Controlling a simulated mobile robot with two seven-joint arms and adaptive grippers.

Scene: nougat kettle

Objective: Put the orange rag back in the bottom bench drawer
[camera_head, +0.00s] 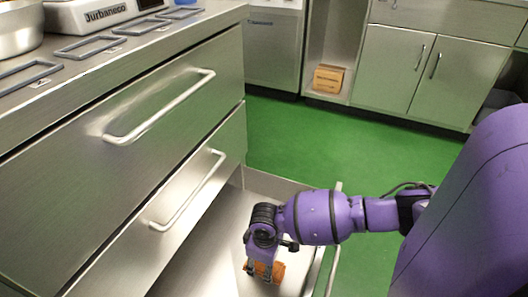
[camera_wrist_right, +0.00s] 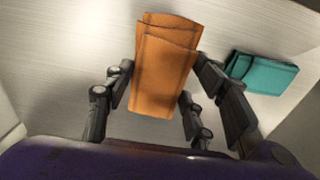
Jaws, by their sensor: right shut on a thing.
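The orange rag (camera_head: 278,273) is folded and held between the fingers of my right gripper (camera_head: 263,266), low inside the bottom bench drawer (camera_head: 212,245). The drawer is pulled open, and its bare metal floor shows. In the right wrist view the rag (camera_wrist_right: 166,62) appears as several flat layers gripped from both sides, with the drawer floor behind it. I cannot tell whether the rag touches the floor. A folded teal cloth (camera_wrist_right: 262,74) lies in the drawer beside it, to the right in that view. My left gripper is not in view.
Two shut drawers with bar handles, upper (camera_head: 165,107) and middle (camera_head: 190,190), stand above the open one. A scale (camera_head: 100,14) and dark frames (camera_head: 90,49) sit on the benchtop. Green floor (camera_head: 300,140) is clear toward the far cabinets (camera_head: 425,65).

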